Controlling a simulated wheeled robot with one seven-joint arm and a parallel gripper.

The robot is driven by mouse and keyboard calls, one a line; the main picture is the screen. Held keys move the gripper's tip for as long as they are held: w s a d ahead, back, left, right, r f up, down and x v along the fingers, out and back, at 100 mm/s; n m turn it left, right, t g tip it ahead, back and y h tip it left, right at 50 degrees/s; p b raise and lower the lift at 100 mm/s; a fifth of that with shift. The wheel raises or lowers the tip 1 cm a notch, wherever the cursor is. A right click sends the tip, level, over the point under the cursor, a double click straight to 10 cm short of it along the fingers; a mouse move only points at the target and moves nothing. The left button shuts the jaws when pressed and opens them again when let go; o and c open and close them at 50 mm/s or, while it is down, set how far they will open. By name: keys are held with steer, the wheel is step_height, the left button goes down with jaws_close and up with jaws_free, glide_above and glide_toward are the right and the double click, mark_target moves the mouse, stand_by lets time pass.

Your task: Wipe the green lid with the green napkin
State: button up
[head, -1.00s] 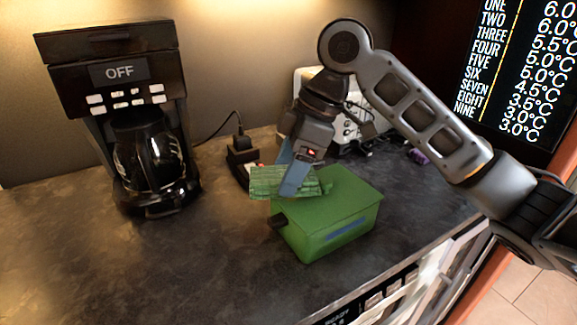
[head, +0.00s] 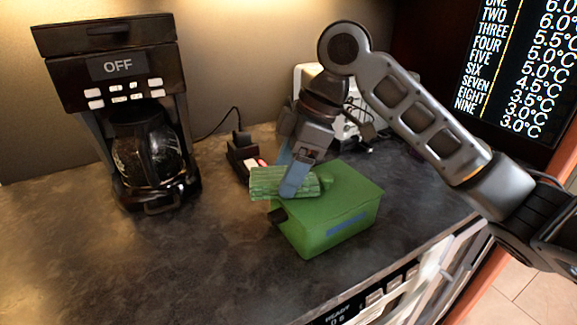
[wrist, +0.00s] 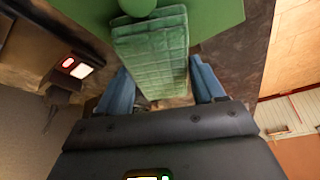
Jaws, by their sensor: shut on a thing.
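The green napkin (head: 268,182) is a folded, ribbed pad held between the blue fingers of my gripper (head: 292,188). In the wrist view the napkin (wrist: 155,55) lies between the two fingers of my gripper (wrist: 162,84). The green lid (head: 348,195) tops a green box (head: 335,234) with a dark handle on its left. The napkin is over the lid's back left part and sticks out past its left edge. A round green knob (head: 325,181) shows beside the napkin's right end. I cannot tell whether the napkin touches the lid.
A black coffee maker (head: 115,100) with a glass pot stands on the left. A dark device with a red light (head: 243,153) and cords lies behind the napkin. A white appliance (head: 345,125) is behind my arm. The dark counter (head: 190,255) is clear at front left.

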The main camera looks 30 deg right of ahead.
steer(key=shift+f, duration=0.4)
steer(key=shift+w+d+r, duration=0.1)
steer(key=shift+d, duration=1.9)
steer(key=shift+a, duration=0.1)
steer(key=shift+a+p, duration=0.55)
steer(key=shift+a, duration=1.4)
step_height(320, 180, up, 6)
steer(key=p, duration=0.5)
